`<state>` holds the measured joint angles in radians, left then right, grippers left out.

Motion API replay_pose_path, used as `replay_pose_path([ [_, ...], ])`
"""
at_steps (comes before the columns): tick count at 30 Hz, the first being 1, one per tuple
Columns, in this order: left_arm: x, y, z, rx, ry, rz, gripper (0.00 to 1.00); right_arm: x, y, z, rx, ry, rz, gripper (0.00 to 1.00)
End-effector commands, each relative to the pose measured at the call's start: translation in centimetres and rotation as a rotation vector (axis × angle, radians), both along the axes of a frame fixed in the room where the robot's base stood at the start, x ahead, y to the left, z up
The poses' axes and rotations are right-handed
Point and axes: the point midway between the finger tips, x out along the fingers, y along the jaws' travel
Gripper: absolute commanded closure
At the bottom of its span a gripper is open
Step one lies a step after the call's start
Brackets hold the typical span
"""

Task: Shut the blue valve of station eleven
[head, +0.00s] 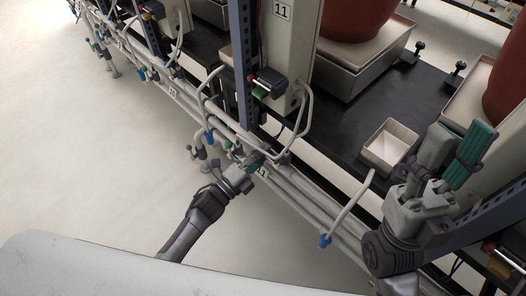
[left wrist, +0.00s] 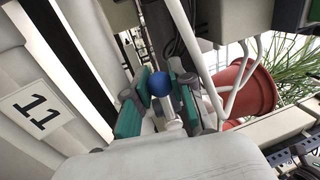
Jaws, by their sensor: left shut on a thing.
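The blue valve (left wrist: 160,84) shows in the left wrist view as a round blue knob on a pale stem, between the green-padded fingers of my left gripper (left wrist: 158,104). That gripper is shut on it. In the head view my left gripper (head: 254,160) is at the pipe rail beside a partly covered label; its fingers hide the valve there. A label reading 11 (left wrist: 37,108) is on the rail in the left wrist view. My right gripper (head: 462,150) is open and empty above the bench at the right. I cannot tell the valve's turn position.
A station post carries a sign reading 11 (head: 282,10). White hoses with blue ends (head: 325,240) hang along the rail. A small square tray (head: 390,146) and a red pot (head: 357,18) on a scale stand on the dark bench. Floor left of the rail is clear.

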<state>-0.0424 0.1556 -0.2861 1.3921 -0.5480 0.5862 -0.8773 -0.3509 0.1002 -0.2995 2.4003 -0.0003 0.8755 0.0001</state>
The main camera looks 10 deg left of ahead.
Motion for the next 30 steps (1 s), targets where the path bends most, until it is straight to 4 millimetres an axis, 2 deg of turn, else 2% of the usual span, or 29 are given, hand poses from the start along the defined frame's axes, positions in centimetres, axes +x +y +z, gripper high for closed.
replay_pose_path([
  [8,0.0,0.1,-0.3,0.002,0.007,0.002,1.0,0.0,0.0,0.0,0.0,0.0,-0.001,0.6],
  [9,-0.1,0.1,-0.3,0.002,0.007,0.002,0.73,0.0,0.0,0.0,0.0,0.0,-0.001,0.6],
  [13,0.0,0.1,-0.2,0.002,0.005,0.002,0.51,0.0,0.0,0.0,0.001,0.0,-0.001,0.6],
  [23,-0.2,0.2,-0.2,0.002,0.003,0.001,0.51,-0.1,-0.1,0.0,0.002,-0.004,-0.002,0.6],
  [26,-1.0,0.7,-0.4,0.003,0.004,0.002,0.51,-0.1,-0.1,0.0,0.002,-0.004,-0.002,0.6],
  [30,-3.1,2.2,-1.0,0.005,0.005,0.001,0.51,-0.1,-0.1,0.0,0.002,-0.003,-0.001,0.6],
])
